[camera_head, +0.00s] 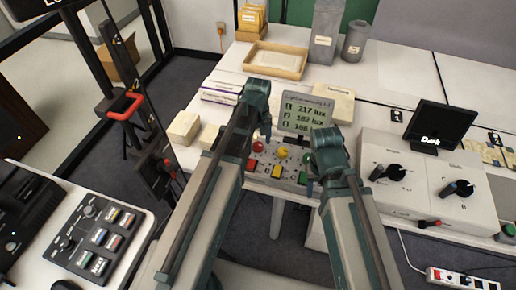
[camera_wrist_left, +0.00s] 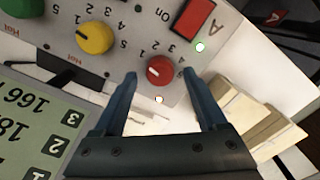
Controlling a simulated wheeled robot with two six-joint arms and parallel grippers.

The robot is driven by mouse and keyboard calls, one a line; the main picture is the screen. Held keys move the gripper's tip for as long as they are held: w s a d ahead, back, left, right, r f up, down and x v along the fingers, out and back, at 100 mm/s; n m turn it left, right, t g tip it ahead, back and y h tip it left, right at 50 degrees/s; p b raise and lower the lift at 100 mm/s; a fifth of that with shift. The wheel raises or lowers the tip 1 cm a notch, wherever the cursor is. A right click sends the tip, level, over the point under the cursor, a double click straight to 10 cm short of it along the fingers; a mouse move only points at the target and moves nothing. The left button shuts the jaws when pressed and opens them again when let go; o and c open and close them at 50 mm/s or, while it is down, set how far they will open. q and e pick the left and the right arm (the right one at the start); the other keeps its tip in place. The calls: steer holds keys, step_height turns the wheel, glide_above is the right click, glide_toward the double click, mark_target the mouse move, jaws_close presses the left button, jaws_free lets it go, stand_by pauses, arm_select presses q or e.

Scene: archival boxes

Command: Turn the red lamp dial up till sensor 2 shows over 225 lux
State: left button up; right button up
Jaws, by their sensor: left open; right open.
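The red lamp dial (camera_head: 257,146) sits on a grey control panel beside a yellow dial (camera_head: 283,153). In the left wrist view the red dial (camera_wrist_left: 160,71) lies between the tips of my left gripper (camera_wrist_left: 159,76). Those fingers are open, one on each side of the dial, with a visible gap. In the head view my left gripper (camera_head: 262,128) is above the dial. The lux display (camera_head: 303,114) reads 217 on row 1, 182 on row 2 and about 166 on row 3. My right gripper (camera_head: 322,160) is near the panel's right end; its fingertips are hard to see.
A red button (camera_wrist_left: 195,17) and a small lit lamp are close to the red dial. Pale boxes (camera_head: 184,127) stand left of the panel. A grey unit (camera_head: 430,185) with black knobs and a "Dark" screen (camera_head: 440,128) stands to the right. A wooden tray (camera_head: 246,65) is behind.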

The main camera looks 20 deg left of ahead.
arm_select(q)
steer(key=shift+f, duration=0.55)
steer(key=shift+c, duration=0.2)
jaws_close()
steer(key=m, duration=0.4)
steer(key=shift+m, duration=1.8)
